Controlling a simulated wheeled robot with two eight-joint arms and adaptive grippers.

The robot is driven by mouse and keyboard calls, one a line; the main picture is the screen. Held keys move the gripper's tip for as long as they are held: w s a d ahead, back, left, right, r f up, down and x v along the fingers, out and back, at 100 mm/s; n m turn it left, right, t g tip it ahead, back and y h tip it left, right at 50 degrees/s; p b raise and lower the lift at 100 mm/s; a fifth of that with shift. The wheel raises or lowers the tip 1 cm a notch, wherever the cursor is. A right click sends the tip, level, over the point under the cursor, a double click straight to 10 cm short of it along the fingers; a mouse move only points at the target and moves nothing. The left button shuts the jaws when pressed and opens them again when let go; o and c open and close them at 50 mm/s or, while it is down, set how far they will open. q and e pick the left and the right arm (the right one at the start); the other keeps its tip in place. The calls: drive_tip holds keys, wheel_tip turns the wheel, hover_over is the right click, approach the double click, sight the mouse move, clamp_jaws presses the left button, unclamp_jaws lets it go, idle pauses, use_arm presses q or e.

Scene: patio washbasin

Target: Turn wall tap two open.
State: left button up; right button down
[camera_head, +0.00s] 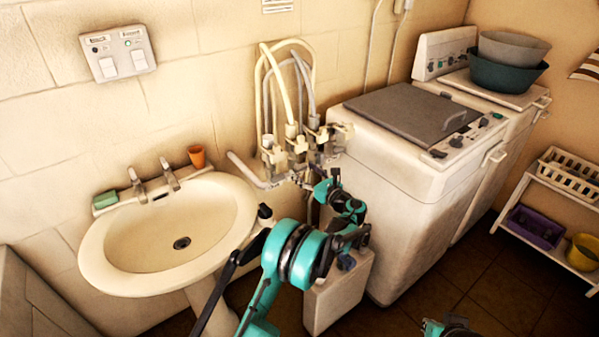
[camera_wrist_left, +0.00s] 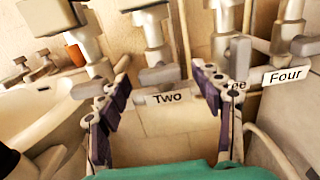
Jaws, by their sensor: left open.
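Wall tap two shows in the left wrist view as a grey lever handle (camera_wrist_left: 160,75) on a pale body, above a white tag reading "Two" (camera_wrist_left: 167,98). In the head view the row of wall taps (camera_head: 292,148) stands between the basin and the washing machine. My left gripper (camera_head: 318,178) is at the row, partly hidden by its own wrist. In the left wrist view its two fingers (camera_wrist_left: 160,72) are apart, one on each side of tap two's handle, with nothing gripped. Whether either finger touches the handle I cannot tell. My right gripper's fingers are not visible.
Neighbouring tap handles stand close on both sides, with a "Four" tag (camera_wrist_left: 286,76) at right. Pale hoses (camera_head: 300,75) loop above the taps. The washbasin (camera_head: 97,262) is left, the washing machine (camera_head: 400,185) right. A white shelf (camera_head: 530,178) stands far right.

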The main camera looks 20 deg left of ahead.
use_arm(q)
drive_tip(key=shift+x, duration=1.2)
drive_tip(key=shift+c, duration=0.4)
drive_tip(key=c, duration=1.1)
